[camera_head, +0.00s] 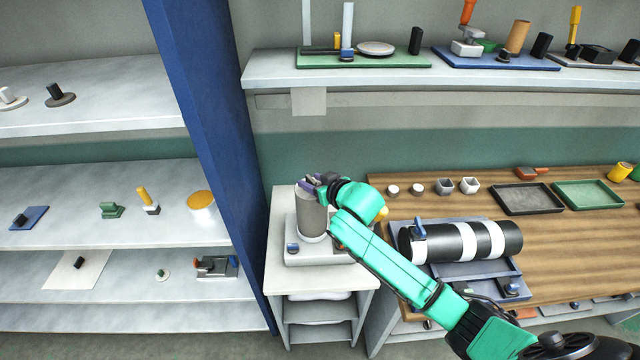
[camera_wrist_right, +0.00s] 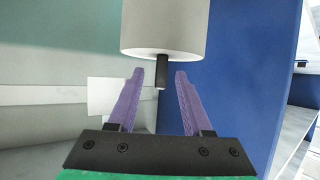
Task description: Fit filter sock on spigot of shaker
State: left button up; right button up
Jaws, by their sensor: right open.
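The shaker (camera_head: 306,256) is a low pale machine on a white stand. A grey cylinder (camera_head: 313,214), apparently the filter sock, stands upright on its round white collar. No separate spigot shows; if it is inside the cylinder, it is hidden. In the wrist view, which looks upside down, the cylinder (camera_wrist_right: 166,28) is pale with a thin black stem (camera_wrist_right: 161,72) on its end face. My right gripper (camera_head: 312,183) is at the cylinder's top. Its purple fingers (camera_wrist_right: 158,78) are open, one on each side of the stem, with gaps. My left gripper is not in view.
The blue post (camera_head: 215,130) stands close left of the stand. A wall shelf (camera_head: 400,75) hangs above and behind. Right of the stand, the wooden bench (camera_head: 460,203) holds a black-and-white striped cylinder (camera_head: 462,240), small cups and trays.

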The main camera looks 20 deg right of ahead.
jog(key=b+v, duration=0.2)
jog(key=v, duration=1.2)
jog(key=shift+b, duration=0.4)
jog(key=shift+s, duration=0.2)
